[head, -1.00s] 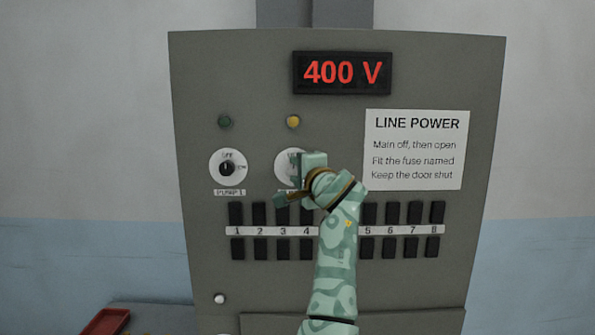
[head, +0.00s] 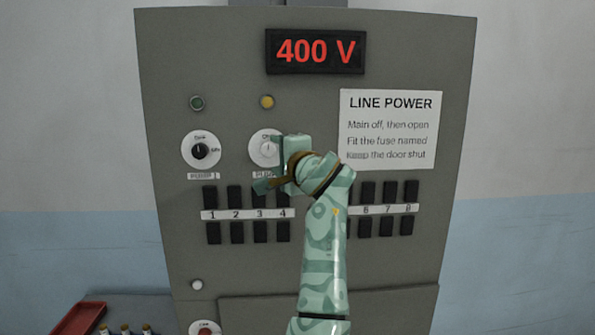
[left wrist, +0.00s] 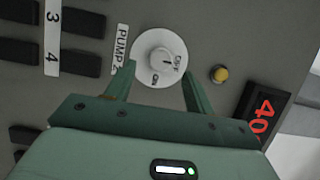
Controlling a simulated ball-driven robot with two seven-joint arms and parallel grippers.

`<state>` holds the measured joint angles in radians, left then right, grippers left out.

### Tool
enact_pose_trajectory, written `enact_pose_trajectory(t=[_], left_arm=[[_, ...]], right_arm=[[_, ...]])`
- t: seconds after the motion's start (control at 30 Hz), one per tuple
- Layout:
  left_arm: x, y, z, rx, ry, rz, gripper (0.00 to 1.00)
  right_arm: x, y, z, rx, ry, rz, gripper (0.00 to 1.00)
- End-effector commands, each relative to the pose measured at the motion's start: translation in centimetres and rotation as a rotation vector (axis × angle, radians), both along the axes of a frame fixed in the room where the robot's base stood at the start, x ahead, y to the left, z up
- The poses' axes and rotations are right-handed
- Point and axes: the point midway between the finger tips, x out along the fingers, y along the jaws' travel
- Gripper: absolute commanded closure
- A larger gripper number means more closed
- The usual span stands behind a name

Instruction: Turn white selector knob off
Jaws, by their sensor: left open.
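The white selector knob (head: 267,149) sits on a round white dial on the grey panel, right of the black knob. In the left wrist view the white knob (left wrist: 159,58) is at the top middle, with ON and OFF printed on its dial and a PUMP label beside it. Its exact pointer direction is hard to tell. My left gripper (head: 277,166) is in front of the dial's lower right edge. In the left wrist view its open fingers (left wrist: 158,72) point at the dial from either side, with nothing held. My right gripper is not in view.
The black knob (head: 199,151) is left of the white one. A yellow lamp (head: 267,102) is above it and numbered black fuse holders (head: 237,232) are below. A 400 V display (head: 315,51) and a LINE POWER notice (head: 388,130) are nearby. A red tray (head: 80,319) is lower left.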

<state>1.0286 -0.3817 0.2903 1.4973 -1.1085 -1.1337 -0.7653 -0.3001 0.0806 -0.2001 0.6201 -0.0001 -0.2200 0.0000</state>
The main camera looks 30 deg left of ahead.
Motion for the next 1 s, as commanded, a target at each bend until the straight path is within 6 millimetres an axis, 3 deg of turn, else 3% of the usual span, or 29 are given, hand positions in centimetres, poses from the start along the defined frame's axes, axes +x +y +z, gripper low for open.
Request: enact_pose_trajectory(t=[0.2,0.43,0.63,1.0], left_arm=[[-3.6,-4.9,-0.4,0.002,-0.001,0.0,0.46],[-6.3,-8.8,-0.2,0.0,0.0,-0.001,0.46],[-7.3,-10.0,-0.1,-0.001,0.002,0.0,0.46],[-7.3,-10.1,0.0,-0.001,0.002,0.0,0.46]], right_arm=[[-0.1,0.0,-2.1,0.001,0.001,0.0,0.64],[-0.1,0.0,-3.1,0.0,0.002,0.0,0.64],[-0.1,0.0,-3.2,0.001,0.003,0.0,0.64],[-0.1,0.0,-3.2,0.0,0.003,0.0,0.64]])
